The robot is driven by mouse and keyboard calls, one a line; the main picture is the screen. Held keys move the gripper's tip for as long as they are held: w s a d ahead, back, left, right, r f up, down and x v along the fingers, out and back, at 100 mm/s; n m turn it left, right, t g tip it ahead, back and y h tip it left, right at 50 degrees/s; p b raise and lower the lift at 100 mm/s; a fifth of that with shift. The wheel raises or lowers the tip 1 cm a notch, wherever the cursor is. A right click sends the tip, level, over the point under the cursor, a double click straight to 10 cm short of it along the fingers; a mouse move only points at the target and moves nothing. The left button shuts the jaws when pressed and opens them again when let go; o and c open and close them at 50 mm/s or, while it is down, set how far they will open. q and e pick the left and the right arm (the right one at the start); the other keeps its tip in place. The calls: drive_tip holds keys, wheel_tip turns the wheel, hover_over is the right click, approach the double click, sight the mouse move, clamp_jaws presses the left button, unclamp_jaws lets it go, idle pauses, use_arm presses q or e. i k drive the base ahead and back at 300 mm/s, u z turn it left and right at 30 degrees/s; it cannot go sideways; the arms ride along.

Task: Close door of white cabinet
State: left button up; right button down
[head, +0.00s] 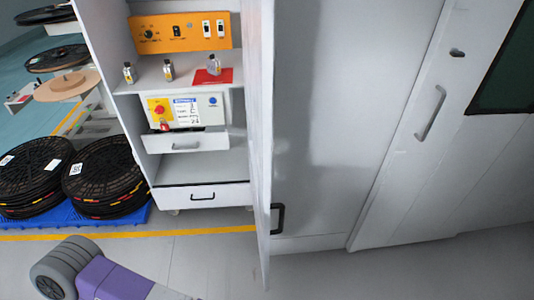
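The white cabinet (91,42) stands left of centre with its front open. Its door (259,130) is swung out toward me and shows almost edge-on, along the right side of the opening. A black handle (278,218) sticks out on the door's right side, low down. Inside are an orange switch panel (180,32), a shelf with small bottles, a control box (187,110) and a drawer (203,196) at the bottom. A grey and purple link of my arm shows at the bottom left. Neither gripper is in view.
Black reels (103,178) are stacked on a blue pallet (125,216) left of the cabinet. A yellow floor line (140,233) runs before it. A light wall and a grey door (455,140) with a metal handle are at right. The floor in front looks clear.

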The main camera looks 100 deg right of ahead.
sight(257, 16)
drive_tip(key=z, duration=0.2)
drive_tip(key=k, duration=0.95)
drive_tip(key=z, duration=2.3)
drive_tip(key=i, duration=0.75)
drive_tip(key=k, duration=0.5)
